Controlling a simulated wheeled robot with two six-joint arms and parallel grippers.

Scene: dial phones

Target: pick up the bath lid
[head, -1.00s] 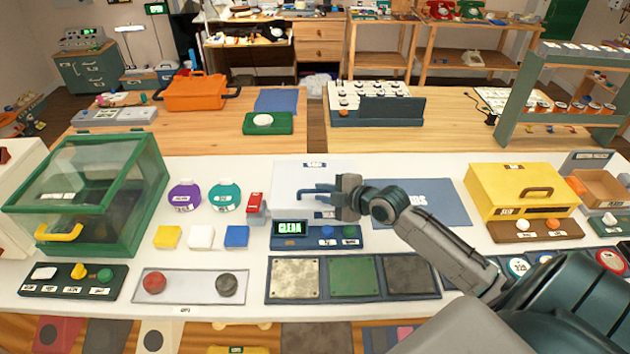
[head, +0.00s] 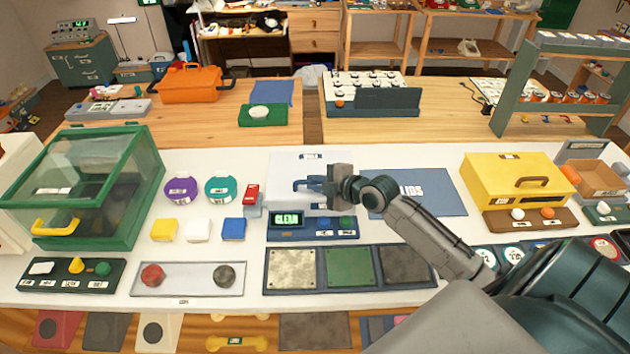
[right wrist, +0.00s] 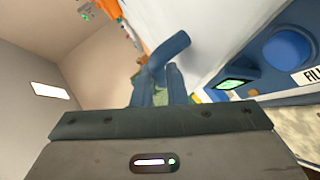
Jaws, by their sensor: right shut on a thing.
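The bath lid (head: 283,171) is a pale white panel with a blue bar handle (head: 302,184) on top, near the middle of the white counter behind a small blue console. My right gripper (head: 325,184) is shut on the handle, reaching in from the right and covering part of the lid. In the right wrist view the curved blue handle (right wrist: 167,50) stands between the fingers (right wrist: 160,88). I cannot tell whether the lid is clear of what lies under it. My left gripper is not in view.
The blue console (head: 340,228) with a green "CLEAN" display stands just in front. A blue mat (head: 430,190) lies to the right, partly behind my arm. A yellow box (head: 505,180) stands farther right. A green glass case (head: 90,190) stands on the left.

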